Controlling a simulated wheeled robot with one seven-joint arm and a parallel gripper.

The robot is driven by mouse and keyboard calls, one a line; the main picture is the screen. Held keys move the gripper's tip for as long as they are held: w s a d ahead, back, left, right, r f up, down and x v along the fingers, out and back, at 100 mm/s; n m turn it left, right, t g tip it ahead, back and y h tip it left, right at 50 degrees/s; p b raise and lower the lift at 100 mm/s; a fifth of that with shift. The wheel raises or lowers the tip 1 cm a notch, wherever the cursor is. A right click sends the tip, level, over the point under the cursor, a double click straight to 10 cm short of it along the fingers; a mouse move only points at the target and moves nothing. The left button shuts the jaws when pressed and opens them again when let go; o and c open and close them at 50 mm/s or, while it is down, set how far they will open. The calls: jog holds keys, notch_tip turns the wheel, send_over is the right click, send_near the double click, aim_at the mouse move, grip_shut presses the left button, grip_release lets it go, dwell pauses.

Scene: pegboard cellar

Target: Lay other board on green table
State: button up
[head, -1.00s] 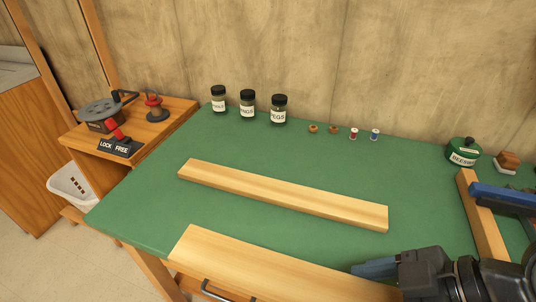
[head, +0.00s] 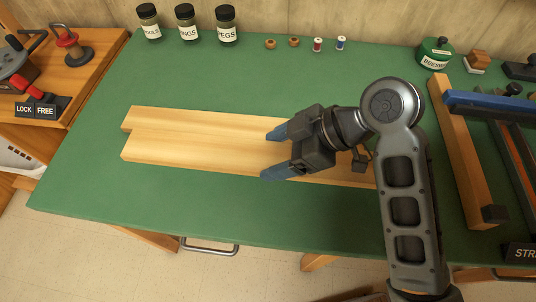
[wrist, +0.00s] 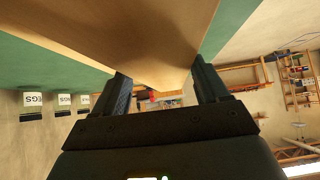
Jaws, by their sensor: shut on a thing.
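Two pale wooden boards are over the green table (head: 90,190). The rear board (head: 200,121) lies on it. My gripper (head: 276,151) is shut on the front board, with one blue finger on each long side. The front board also shows between the dark fingers in the wrist view (wrist: 140,35). My arm hides the right ends of both boards. I cannot tell whether the front board rests fully on the table or is just above it.
Jars (head: 186,22), small rings (head: 282,42) and spools (head: 329,44) stand along the back. A green beeswax tin (head: 435,53), a wooden bar (head: 462,150) and a blue bar (head: 500,104) are at right. The table's front left is clear.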

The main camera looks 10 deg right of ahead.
aim_at(269, 160)
jog(key=shift+w+a+f, duration=0.6)
jog(key=shift+w, duration=0.2)
jog(key=shift+f, duration=1.95)
jog(key=o, duration=1.4)
jog(key=shift+f, duration=0.1)
jog(key=v, duration=1.2)
